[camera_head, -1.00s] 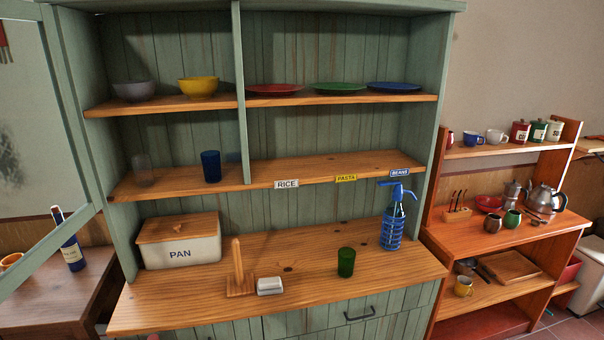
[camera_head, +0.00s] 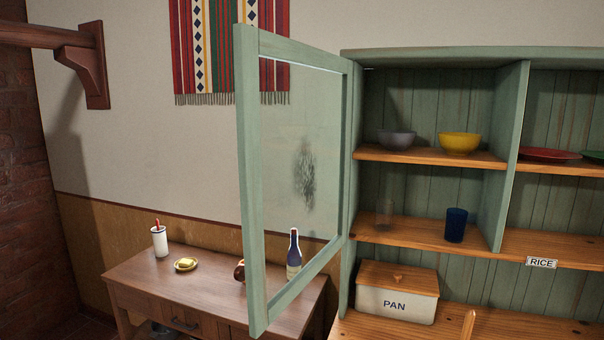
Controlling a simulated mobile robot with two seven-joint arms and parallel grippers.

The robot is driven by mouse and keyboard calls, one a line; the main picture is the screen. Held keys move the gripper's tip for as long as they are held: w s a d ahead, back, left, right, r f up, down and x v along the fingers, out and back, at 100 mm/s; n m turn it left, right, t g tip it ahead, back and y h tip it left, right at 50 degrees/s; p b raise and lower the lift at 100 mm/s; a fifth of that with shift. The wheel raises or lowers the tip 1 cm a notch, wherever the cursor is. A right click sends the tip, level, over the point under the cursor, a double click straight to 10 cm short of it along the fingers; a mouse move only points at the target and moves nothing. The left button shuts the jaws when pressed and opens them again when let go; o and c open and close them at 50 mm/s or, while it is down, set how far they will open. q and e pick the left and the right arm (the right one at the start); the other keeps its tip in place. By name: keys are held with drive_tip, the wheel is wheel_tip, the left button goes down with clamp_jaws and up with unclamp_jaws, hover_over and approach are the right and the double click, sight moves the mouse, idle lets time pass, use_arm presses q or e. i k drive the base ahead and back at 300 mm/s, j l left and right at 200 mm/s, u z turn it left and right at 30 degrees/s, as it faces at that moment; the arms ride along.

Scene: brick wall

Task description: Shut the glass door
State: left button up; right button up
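The glass door (camera_head: 248,185) has a green wooden frame around a clear pane. It stands wide open, swung out to the left from the left side of the green cabinet (camera_head: 508,150). Its hinged edge meets the cabinet's left side, and its free edge is nearer to me. The cabinet's left compartment is uncovered. Neither of my grippers is in the head view.
Inside the cabinet are a grey bowl (camera_head: 397,140), a yellow bowl (camera_head: 459,143), a clear glass (camera_head: 385,214) and a blue cup (camera_head: 456,225). A PAN box (camera_head: 397,292) sits below. A wooden side table (camera_head: 205,292) with a bottle (camera_head: 294,254) stands behind the door.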

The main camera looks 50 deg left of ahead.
sight(250, 43)
drive_tip(key=k+j, duration=0.15)
drive_tip(key=j, duration=0.25)
drive_tip(key=k+j, duration=0.15)
drive_tip(key=j, duration=0.25)
drive_tip(key=k+j, duration=0.15)
drive_tip(key=j, duration=0.25)
drive_tip(key=k+j, duration=0.15)
drive_tip(key=j, duration=0.25)
drive_tip(key=k+j, duration=0.2)
drive_tip(key=j, duration=0.2)
drive_tip(key=k+j, duration=0.15)
drive_tip(key=j, duration=0.25)
drive_tip(key=k+j, duration=0.15)
drive_tip(key=j, duration=0.2)
